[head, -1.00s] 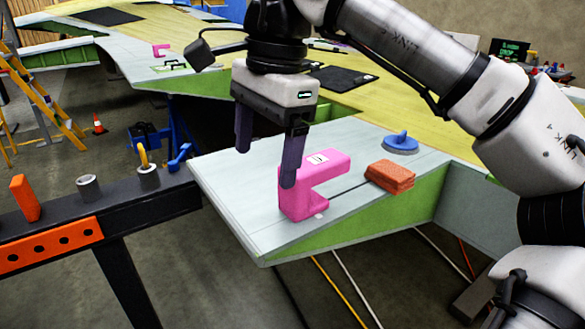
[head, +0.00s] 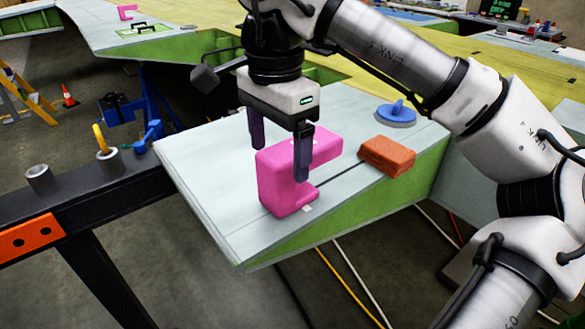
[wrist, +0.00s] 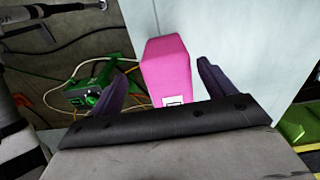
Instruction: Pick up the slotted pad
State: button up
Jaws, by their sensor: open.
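The slotted pad (head: 278,178) appears to be the pink C-shaped block, with its slot opening to the right in the head view. It stands upright on the pale wing panel near the panel's front edge. In the wrist view, its pink top (wrist: 167,70) and a small white label show. My gripper (head: 280,164) points down and is open, with one finger in front of the pad and the other behind its upper left. In the wrist view, the fingers (wrist: 160,72) lie on either side of the pad, with visible gaps. Contact is not visible.
A reddish-orange block (head: 387,156) lies right of the pad, and a blue disc with a knob (head: 396,114) sits behind it. A dark beam (head: 140,190) with grey cups adjoins the panel's left edge. The panel (head: 205,165) is clear left of the pad.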

aim_at(278, 191)
jog(key=shift+w+a+f+p, duration=0.1)
jog(key=shift+f+p, duration=0.15)
jog(key=shift+f, duration=0.7)
jog(key=shift+w+f+p, duration=0.15)
jog(key=shift+f+p, duration=0.15)
jog(key=shift+f, duration=0.65)
jog(key=shift+w+a+f+p, duration=0.1)
jog(key=shift+f+p, duration=0.15)
jog(key=shift+f, duration=0.7)
jog(key=c, duration=1.2)
